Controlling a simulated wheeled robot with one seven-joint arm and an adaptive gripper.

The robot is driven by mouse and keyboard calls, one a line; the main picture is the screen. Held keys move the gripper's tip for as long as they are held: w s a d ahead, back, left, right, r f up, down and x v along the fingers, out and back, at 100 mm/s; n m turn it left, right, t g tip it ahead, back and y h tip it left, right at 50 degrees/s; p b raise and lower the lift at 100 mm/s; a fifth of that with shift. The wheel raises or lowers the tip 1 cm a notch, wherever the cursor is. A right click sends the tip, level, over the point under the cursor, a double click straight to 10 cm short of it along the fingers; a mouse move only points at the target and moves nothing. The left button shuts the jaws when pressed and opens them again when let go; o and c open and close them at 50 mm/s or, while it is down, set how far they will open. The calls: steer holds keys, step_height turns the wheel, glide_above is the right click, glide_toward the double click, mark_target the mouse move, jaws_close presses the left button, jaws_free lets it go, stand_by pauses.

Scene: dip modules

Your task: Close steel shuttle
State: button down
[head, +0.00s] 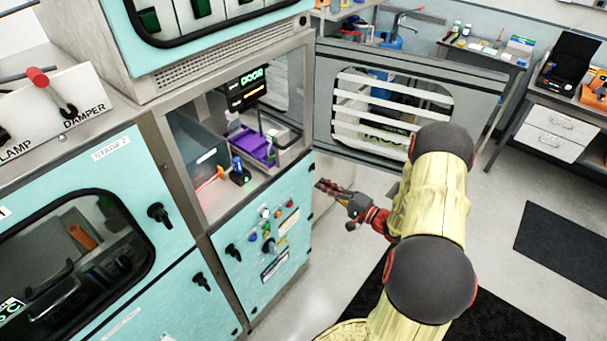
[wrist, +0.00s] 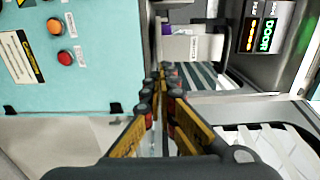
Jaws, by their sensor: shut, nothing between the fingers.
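The steel shuttle appears to be the grey compartment in the teal cabinet, with its steel door (head: 488,112) swung open to the right. The door has a window with white stripes. The compartment's front is open, and a green and orange display (head: 248,88) inside reads DOOR; it also shows in the wrist view (wrist: 262,28). My gripper (head: 322,186) is shut and empty, low in front of the compartment's right edge, near the door's lower hinge-side corner. In the wrist view my gripper (wrist: 167,72) points toward the opening. Whether it touches anything cannot be told.
Inside the compartment are a purple tray (head: 262,150), a grey bin (head: 196,148) and a small blue-topped item (head: 238,172). A teal control panel (head: 292,238) with buttons lies below. Benches stand behind the door. Dark mats (head: 566,252) lie on open floor at right.

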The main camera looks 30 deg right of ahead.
mark_target(287, 165)
steer(key=p+x, duration=0.2)
steer(key=x, duration=1.1)
steer(key=shift+w, duration=0.25)
steer(key=b+x, duration=0.4)
steer(key=x, duration=0.1)
steer(key=b+x, duration=0.1)
steer(key=x, duration=0.2)
steer(key=shift+w+a+f+b, duration=0.2)
steer(key=shift+f+b, duration=0.1)
steer(key=shift+b, duration=0.1)
steer(key=shift+w+r, duration=0.15)
steer(key=shift+w, duration=0.25)
